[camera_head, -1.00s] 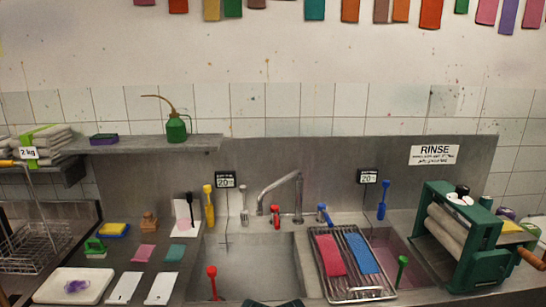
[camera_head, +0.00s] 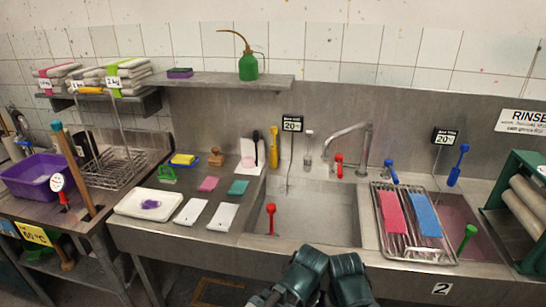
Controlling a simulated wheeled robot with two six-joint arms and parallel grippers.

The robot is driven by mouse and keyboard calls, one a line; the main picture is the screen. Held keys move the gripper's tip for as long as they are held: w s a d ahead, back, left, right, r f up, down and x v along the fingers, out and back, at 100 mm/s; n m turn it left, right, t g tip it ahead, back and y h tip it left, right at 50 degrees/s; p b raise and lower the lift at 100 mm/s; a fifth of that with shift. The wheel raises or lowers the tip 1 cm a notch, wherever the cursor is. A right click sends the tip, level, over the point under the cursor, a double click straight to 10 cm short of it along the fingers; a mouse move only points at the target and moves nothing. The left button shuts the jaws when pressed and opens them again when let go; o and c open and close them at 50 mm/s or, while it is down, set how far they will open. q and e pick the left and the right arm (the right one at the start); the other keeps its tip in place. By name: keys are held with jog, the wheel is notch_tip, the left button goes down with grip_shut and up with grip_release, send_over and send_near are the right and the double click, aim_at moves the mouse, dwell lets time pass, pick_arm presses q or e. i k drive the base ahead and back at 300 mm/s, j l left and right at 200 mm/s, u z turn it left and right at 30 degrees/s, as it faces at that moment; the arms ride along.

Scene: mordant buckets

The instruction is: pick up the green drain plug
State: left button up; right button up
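The green drain plug (camera_head: 469,236) is an upright green stick with a wider top. It stands in the right basin (camera_head: 452,211), at the right edge of the metal rack. A similar red plug (camera_head: 270,216) stands in the left basin (camera_head: 315,216). Dark green links of my own arms show at the bottom centre, well to the left of the green plug and nearer to me. No gripper fingers can be made out, and nothing touches the green plug.
A rack (camera_head: 413,250) with a pink and a blue cloth lies left of the plug. A green roller wringer (camera_head: 528,215) stands to its right. The faucet (camera_head: 350,135) rises behind the basins. White tiles, cloths and a tray (camera_head: 150,204) cover the left counter.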

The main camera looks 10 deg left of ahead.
aim_at(470, 230)
jog(key=i+l+z, duration=0.1)
jog(key=z, duration=0.25)
jog(key=i+l+z, duration=0.1)
jog(key=l+z, duration=0.25)
jog(key=i+z, duration=0.1)
jog(key=z, duration=0.3)
